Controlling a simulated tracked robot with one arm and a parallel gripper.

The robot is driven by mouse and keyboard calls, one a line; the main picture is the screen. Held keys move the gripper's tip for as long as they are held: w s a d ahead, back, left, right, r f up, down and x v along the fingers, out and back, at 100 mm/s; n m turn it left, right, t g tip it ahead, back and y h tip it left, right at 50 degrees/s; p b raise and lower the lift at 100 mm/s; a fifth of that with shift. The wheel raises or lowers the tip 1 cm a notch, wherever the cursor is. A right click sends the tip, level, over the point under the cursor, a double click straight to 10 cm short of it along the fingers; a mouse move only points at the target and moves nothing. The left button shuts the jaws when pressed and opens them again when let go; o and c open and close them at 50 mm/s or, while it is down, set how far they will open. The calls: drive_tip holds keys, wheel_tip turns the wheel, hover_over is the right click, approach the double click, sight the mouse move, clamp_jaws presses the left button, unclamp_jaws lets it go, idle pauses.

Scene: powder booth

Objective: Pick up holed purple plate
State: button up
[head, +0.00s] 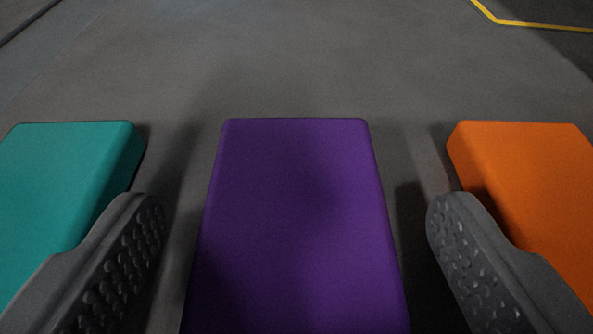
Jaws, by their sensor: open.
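A purple block or plate (297,220) lies flat on the grey floor in the middle of the view. Its near end runs out of the bottom of the picture, and no hole shows on the part in view. My gripper (298,222) is open, with one dark textured finger on each side of the purple piece. A gap of floor shows between each finger and the purple piece, so neither finger appears to touch it.
A teal block (62,185) lies to the left, close to the left finger. An orange block (530,180) lies to the right, close to the right finger. The floor beyond (300,60) is clear, with a yellow line (540,24) at the far right.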

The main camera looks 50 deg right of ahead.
drive_tip(key=shift+w+d, duration=0.1)
drive_tip(key=c, duration=1.2)
